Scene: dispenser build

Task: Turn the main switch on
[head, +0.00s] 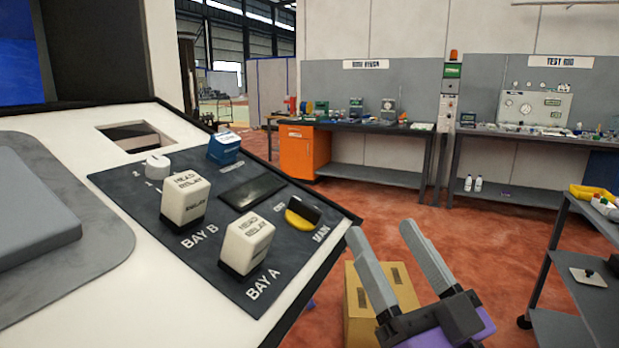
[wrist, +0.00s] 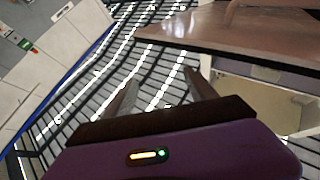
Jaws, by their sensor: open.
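The main switch (head: 304,213) is a black handle on a yellow round base, at the right end of the dark control panel (head: 155,240) in the head view. It is marked MAIN, with OFF lettered beside it; its exact setting is too small to tell. My gripper (head: 383,240) is open and empty, to the right of the panel's edge and apart from the switch. In the wrist view its two fingers (wrist: 160,88) stand apart with nothing between them. The switch is not recognisable in the wrist view.
Two white relay blocks, BAY B (head: 186,199) and BAY A (head: 246,244), stand up from the panel left of the switch. A white knob (head: 157,164) and a blue block (head: 224,147) sit behind them. A cardboard box (head: 365,312) is below my gripper. A cart (head: 590,262) stands at right.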

